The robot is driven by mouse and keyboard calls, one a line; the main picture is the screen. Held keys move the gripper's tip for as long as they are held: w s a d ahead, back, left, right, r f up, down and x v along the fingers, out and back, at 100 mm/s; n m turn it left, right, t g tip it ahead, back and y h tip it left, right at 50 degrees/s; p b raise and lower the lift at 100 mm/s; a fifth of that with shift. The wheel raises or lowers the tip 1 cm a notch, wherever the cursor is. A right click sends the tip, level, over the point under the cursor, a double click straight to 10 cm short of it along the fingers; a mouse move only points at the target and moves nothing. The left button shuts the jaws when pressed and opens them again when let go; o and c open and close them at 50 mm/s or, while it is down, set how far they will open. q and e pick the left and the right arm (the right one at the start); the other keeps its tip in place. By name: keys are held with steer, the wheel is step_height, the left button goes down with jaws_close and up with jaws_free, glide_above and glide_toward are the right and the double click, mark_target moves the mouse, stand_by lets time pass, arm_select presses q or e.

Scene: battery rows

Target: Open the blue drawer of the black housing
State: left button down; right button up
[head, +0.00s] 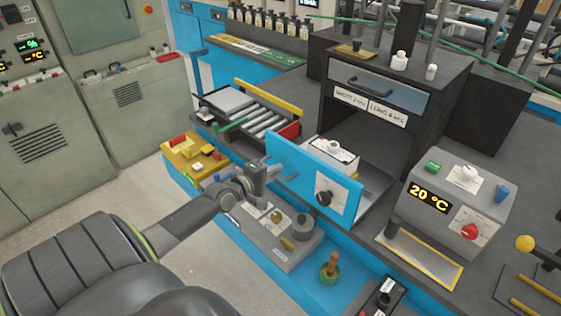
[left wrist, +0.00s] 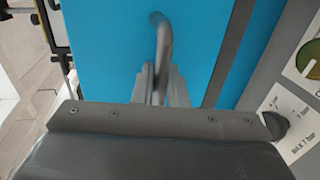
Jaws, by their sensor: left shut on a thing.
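The black housing (head: 460,95) stands on the dark bench. Its blue drawer front (head: 345,190) stands out from the dark opening, with the grey drawer tray (head: 376,205) showing behind it, so the drawer is pulled out. The blue front also fills much of the left wrist view (left wrist: 105,50). My left gripper (head: 270,176) is at the drawer's handle, on the left part of the front. In the left wrist view its two fingers (left wrist: 157,85) are shut on the grey bar handle (left wrist: 163,35). My right gripper is not in view.
A white-topped box (head: 335,152) sits behind the blue front. A roller conveyor (head: 265,118) is to the left. Below are a grey control box (head: 262,235) and a green-and-orange knob (head: 329,268). A temperature unit (head: 455,200) stands to the right.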

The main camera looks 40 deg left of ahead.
arm_select(q)
steer(key=shift+s, duration=0.25)
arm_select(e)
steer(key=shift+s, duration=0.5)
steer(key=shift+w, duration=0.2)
arm_select(q)
steer(key=c, duration=1.5)
jaws_free()
steer(key=shift+c, duration=0.2)
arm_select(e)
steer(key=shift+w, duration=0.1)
